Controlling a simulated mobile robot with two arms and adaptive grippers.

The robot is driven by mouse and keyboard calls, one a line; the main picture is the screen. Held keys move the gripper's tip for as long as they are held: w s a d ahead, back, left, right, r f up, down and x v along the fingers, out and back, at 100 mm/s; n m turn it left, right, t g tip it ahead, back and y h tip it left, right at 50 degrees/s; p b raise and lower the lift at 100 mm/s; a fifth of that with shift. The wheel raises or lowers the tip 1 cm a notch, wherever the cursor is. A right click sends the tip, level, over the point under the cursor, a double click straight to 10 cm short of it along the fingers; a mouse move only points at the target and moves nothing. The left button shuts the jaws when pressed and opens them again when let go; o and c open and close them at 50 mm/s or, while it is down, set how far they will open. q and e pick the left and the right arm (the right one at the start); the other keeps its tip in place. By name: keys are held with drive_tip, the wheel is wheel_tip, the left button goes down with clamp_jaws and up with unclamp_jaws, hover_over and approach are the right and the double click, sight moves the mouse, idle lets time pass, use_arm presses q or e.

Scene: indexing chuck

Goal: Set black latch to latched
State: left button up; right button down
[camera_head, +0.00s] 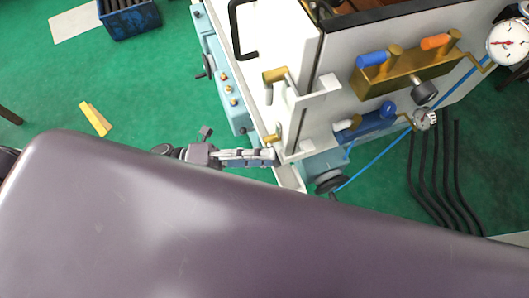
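A black bent bar (236,32) stands at the top left edge of the white machine housing (310,65). A short black knob (425,92) sits below the brass block on the machine's right face. I cannot tell which black part is the latch, or its setting. My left gripper (268,157) is seen side-on by the lower left corner of the housing, well below the bent bar and left of the black knob. Its fingers overlap in this view, so its opening is unclear. No held object shows. My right gripper is not in view.
A brass block (410,72) carries blue and orange handles. A brass lever (275,75) and white bracket (315,92) stick out at the housing's corner. A dark handwheel (330,183) sits low. Black hoses (430,180) lie right. My own large arm link covers the foreground.

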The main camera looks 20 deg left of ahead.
use_arm(q)
drive_tip(key=shift+c, duration=0.3)
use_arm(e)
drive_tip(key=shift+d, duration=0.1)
use_arm(q)
drive_tip(key=c, duration=0.8)
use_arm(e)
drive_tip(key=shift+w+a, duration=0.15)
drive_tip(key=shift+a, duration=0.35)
